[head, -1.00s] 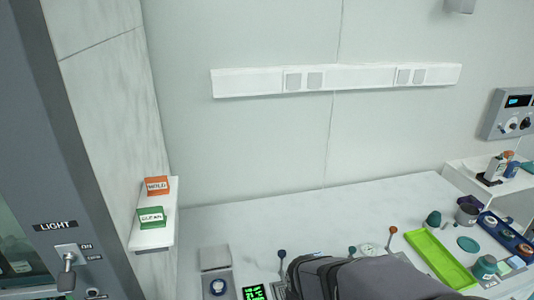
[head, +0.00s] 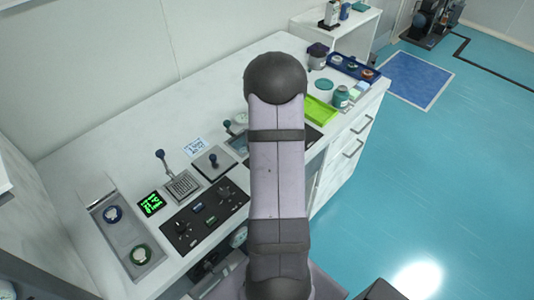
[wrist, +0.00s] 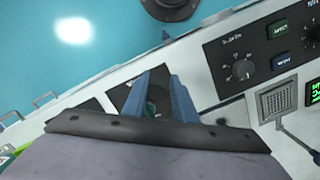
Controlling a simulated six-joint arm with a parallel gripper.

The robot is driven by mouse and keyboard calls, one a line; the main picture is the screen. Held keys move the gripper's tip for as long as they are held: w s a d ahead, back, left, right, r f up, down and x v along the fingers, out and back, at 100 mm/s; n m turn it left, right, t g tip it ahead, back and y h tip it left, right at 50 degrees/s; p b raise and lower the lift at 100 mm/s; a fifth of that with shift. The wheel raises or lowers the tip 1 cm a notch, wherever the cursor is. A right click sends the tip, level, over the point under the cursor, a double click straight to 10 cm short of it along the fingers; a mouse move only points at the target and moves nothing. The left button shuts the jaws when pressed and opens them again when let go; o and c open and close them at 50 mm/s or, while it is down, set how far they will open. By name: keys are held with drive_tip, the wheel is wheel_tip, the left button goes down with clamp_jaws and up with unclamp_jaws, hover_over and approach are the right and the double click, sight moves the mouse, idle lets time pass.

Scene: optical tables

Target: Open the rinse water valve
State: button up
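No label that I can read names the rinse water valve. In the head view a blue-knobbed lever (head: 160,155) stands behind a small grate (head: 182,185), and another blue-knobbed handle (head: 213,159) stands on a grey plate to its right. A teal knob (head: 228,124) is farther right. I cannot tell which is the valve. My gripper (wrist: 160,92) shows two blue fingers apart in the wrist view, over the counter's front side. A dark teal shape shows between them, seemingly beyond the fingers. In the head view my arm hides the gripper.
A black control panel (head: 205,212) with knobs and buttons lies at the counter front. A green display (head: 151,204) and a grey tray (head: 127,236) are at left. A lime tray (head: 319,111) and jars are at right. Open blue floor (head: 430,170) lies right of the counter.

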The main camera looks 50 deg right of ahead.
drive_tip(key=w+d+r+n, duration=0.2)
drive_tip(key=r, duration=0.1)
drive_tip(key=w+d+r+n, duration=0.2)
drive_tip(key=w+d+n, duration=0.1)
drive_tip(key=shift+w+r+n+t+h, duration=0.2)
drive_tip(key=shift+r+n+t+h, duration=0.1)
drive_tip(key=shift+r+t+h, duration=0.1)
drive_tip(key=shift+a+n, duration=0.15)
drive_tip(key=shift+n, duration=0.45)
drive_tip(key=shift+f+p, duration=1.3)
drive_tip(key=shift+f, duration=2.35)
drive_tip(key=shift+c, duration=0.5)
clamp_jaws()
